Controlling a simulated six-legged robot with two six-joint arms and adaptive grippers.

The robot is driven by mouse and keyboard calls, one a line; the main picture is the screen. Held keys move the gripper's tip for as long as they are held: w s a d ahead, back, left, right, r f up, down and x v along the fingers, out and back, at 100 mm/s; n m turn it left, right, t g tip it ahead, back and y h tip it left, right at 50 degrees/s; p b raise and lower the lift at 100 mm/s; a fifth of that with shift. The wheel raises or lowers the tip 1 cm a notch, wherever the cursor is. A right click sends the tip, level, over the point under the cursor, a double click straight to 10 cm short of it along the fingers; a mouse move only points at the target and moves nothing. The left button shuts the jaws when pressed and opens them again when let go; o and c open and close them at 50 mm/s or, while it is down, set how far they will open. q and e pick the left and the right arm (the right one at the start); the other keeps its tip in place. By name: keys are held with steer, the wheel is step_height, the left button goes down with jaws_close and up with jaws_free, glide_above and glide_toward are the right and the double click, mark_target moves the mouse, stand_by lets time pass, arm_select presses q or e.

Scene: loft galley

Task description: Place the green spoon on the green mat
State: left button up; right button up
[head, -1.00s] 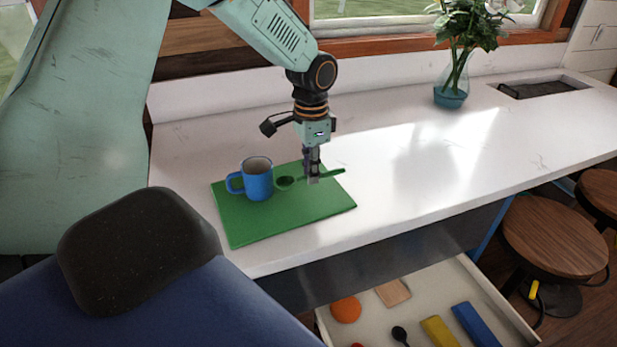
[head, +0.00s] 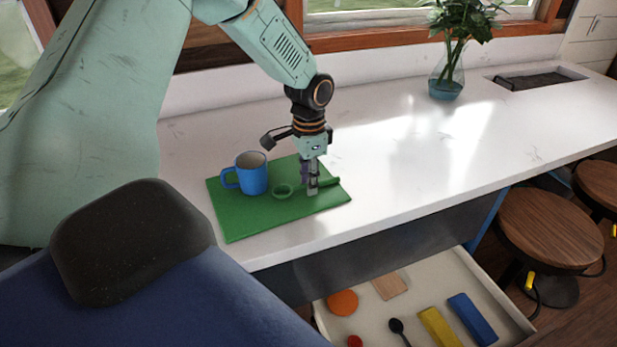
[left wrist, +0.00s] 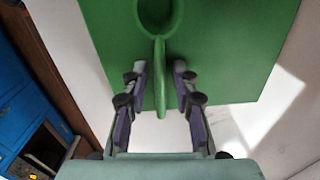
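The green spoon (head: 283,191) lies on the green mat (head: 245,220), its bowl right of the blue mug (head: 252,174) and its handle pointing right. In the left wrist view, the spoon's handle (left wrist: 160,75) runs between my left gripper's fingers (left wrist: 160,78), with a gap on both sides. The handle's end reaches slightly past the edge of the mat (left wrist: 225,60) there. In the head view, my left gripper (head: 312,190) points down over the handle and hides part of it. My right gripper is not in view.
The blue mug stands upright on the mat. A vase with flowers (head: 447,80) stands by the sink (head: 535,79). An open drawer (head: 365,320) below the counter holds an orange ball (head: 342,302), a dark spoon (head: 397,326) and blocks. The white counter (head: 420,150) right of the mat is clear.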

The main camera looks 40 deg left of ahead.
arm_select(q)
steer(key=shift+o, duration=0.5)
steer(key=shift+s+a, duration=0.1)
steer(key=shift+a, duration=0.15)
step_height(320, 180, up, 12)
steer(key=shift+r+b, duration=0.2)
steer(key=shift+b, duration=0.15)
